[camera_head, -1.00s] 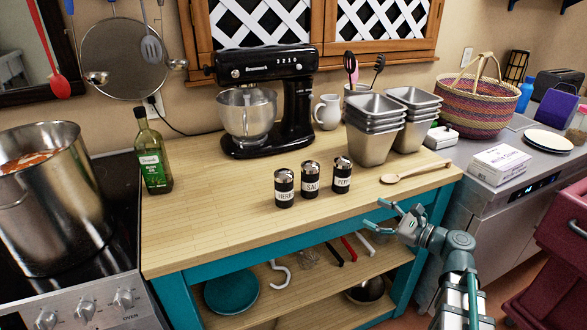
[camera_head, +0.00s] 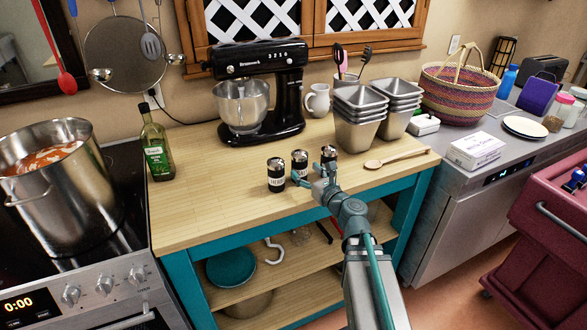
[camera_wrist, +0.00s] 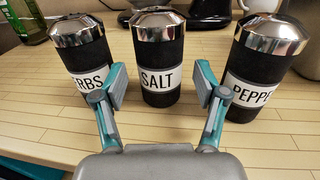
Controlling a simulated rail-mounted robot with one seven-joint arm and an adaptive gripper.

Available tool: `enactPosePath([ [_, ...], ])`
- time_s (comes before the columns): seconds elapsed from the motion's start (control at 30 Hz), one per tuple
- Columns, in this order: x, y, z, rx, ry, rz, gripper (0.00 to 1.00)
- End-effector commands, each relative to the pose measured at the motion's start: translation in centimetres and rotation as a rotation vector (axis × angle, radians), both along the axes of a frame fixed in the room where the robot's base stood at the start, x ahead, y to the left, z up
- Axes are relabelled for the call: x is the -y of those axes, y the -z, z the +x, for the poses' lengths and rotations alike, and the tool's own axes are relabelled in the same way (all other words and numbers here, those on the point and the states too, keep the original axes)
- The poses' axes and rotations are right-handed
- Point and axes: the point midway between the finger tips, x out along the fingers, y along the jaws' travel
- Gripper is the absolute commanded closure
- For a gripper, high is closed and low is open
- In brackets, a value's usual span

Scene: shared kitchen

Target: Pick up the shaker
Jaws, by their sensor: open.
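Three black shakers with silver tops stand upright in a row on the wooden worktop. In the wrist view they are labelled as the herbs shaker (camera_wrist: 82,50) at left, the salt shaker (camera_wrist: 159,60) in the middle and the pepper shaker (camera_wrist: 262,62) at right. My gripper (camera_wrist: 161,88) is open, its two fingers apart in front of the salt shaker, one towards each side of it. In the head view my gripper (camera_head: 313,177) is low at the shakers and partly covers the salt shaker (camera_head: 299,160) and the pepper shaker (camera_head: 328,153). The herbs shaker (camera_head: 276,176) is clear of it.
The worktop (camera_head: 220,205) is bare left of the shakers. Behind them stand a black stand mixer (camera_head: 262,95) and stacked metal tins (camera_head: 358,130). A wooden spoon (camera_head: 395,158) lies to the right. An olive oil bottle (camera_head: 156,148) stands at the left edge.

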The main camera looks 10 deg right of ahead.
Motion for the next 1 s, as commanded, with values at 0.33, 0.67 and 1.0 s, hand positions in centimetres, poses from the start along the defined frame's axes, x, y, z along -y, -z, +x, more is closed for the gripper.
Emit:
enactPosePath([
  [0.33, -1.3, -0.2, 3.6, 0.001, -0.003, -0.002, 0.28],
  [0.67, -2.4, -0.1, 6.0, 0.001, -0.002, -0.003, 0.28],
  [1.0, -2.4, -0.1, 5.9, 0.001, -0.002, -0.004, 0.61],
])
